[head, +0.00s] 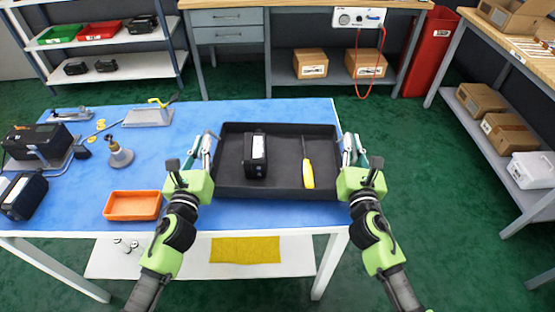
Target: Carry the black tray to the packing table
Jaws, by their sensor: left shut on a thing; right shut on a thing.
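The black tray (282,190) is on the right part of the blue-topped table, or just above it; I cannot tell whether it touches. A black valve positioner with a white label (255,160) stands in its left half, and a yellow-handled screwdriver (308,172) lies in its right half. My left gripper (208,148) is shut on the tray's left side. My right gripper (349,150) is shut on its right side. The fingertips are small and partly hidden at the tray rim. Which table is the packing table is not clear; a wooden-topped table (510,42) stands at the right.
An orange bin (133,205) lies on the blue table (180,170) left of the tray. Black devices and small tools fill the table's left side. A wooden bench (230,18) with drawers stands behind, a red bin (433,50) beside it. Green floor is open at right.

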